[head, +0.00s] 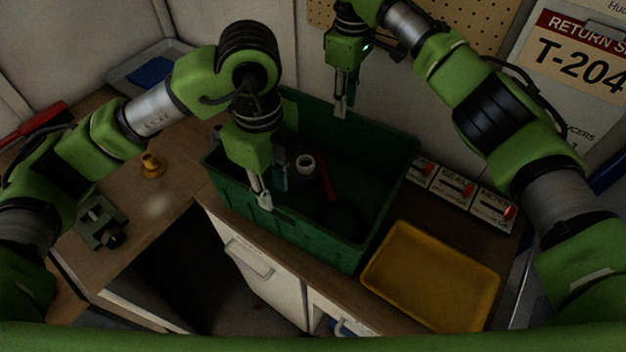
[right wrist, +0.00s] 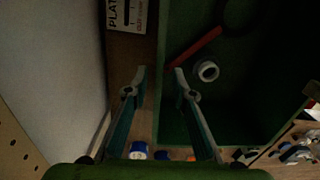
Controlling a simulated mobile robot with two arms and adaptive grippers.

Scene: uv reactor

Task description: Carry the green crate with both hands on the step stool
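The green crate (head: 318,232) stands upright on the wooden worktop in the head view, with a white ring and a red bar inside. My left gripper (head: 272,190) is at its near-left wall, its fingers apart, one outside the wall and one inside. Whether they touch it I cannot tell. My right gripper (head: 342,106) is by the far wall. In the right wrist view its fingers (right wrist: 160,78) are open, one on each side of the crate's wall (right wrist: 161,60), with gaps visible. I cannot make out a step stool.
A yellow tray (head: 432,278) lies right of the crate. Labelled boxes (head: 448,184) line the back right. A brass part (head: 152,165), a grey-green fixture (head: 101,220) and a grey bin with blue contents (head: 150,70) are at left. A pegboard wall (head: 475,25) rises behind.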

